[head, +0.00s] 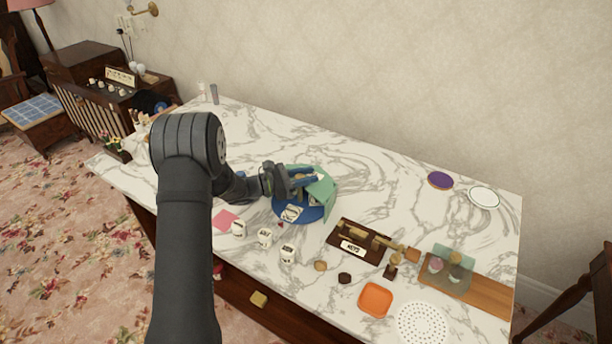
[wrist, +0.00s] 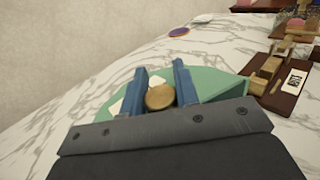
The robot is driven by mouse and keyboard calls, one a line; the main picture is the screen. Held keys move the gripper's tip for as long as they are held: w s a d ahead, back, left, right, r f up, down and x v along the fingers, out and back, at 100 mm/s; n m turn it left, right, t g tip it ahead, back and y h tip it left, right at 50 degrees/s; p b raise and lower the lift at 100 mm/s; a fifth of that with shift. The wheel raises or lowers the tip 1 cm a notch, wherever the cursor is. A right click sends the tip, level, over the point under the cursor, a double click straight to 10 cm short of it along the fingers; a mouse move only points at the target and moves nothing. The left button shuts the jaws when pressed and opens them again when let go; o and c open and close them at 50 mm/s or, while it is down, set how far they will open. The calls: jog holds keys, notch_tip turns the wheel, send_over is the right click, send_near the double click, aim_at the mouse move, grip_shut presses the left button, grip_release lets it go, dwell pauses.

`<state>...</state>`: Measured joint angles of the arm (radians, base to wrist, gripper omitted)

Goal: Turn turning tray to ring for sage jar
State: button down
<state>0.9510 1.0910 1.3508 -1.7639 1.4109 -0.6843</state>
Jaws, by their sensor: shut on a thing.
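The turning tray (head: 318,212) is a round blue disc with a green section (head: 322,186) on its right and back side; the green also shows in the wrist view (wrist: 215,82). A white card or label (head: 291,212) lies on its front part. My gripper (head: 308,179) is over the tray, its blue fingers (wrist: 160,85) shut on a round tan knob (wrist: 160,97). Three white labelled jars (head: 239,228) (head: 265,238) (head: 288,254) stand in front of the tray; I cannot read which is sage. My gripper hides part of the tray, and I cannot make out its rings.
A pink square (head: 225,220) lies left of the jars. A dark wooden key holder (head: 345,246) stands right of the tray. An orange dish (head: 375,300), a white perforated disc (head: 421,323) and a wooden board (head: 490,292) lie front right. The marble behind the tray is clear.

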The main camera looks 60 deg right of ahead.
jog(key=c, duration=1.1)
grip_release()
jog(key=v, duration=1.7)
jog(key=shift+a, duration=0.2)
jog(key=shift+w, duration=0.15)
